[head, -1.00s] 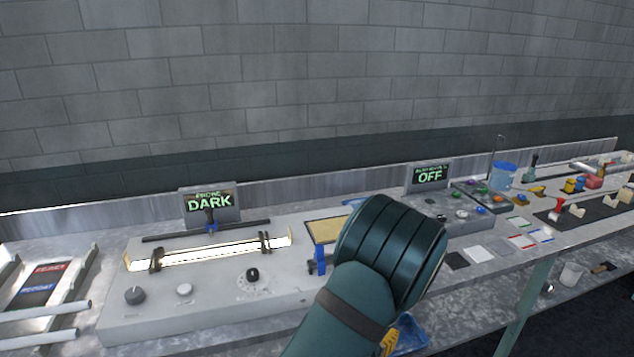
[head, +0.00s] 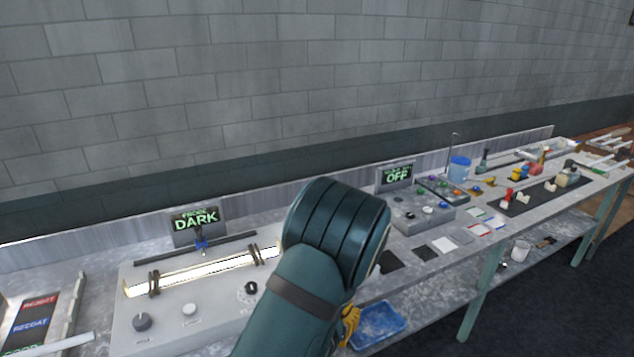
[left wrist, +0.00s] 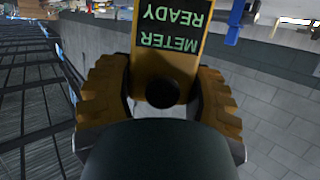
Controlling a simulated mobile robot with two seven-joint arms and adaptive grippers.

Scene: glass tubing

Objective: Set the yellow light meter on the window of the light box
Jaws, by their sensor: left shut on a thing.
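The yellow light meter (left wrist: 162,75) is between the fingers of my left gripper (left wrist: 162,100) in the left wrist view. Its dark screen reads "METER READY" upside down, and a round black part sits below the screen. My left gripper is shut on it. In the head view my left arm hides most of the hand; only some yellow finger (head: 350,322) shows, above the blue tray. A grey console (head: 215,310) with a glowing strip stands at left under a "DARK" sign (head: 196,222). I cannot tell which unit is the light box. My right gripper is out of view.
A smaller grey box (head: 428,212) with coloured buttons stands under an "OFF" sign (head: 397,176). Several flat swatches (head: 443,245) lie in front of it. A blue tray (head: 378,324) is on the lower shelf. A reject/recoat rack (head: 35,318) is at far left.

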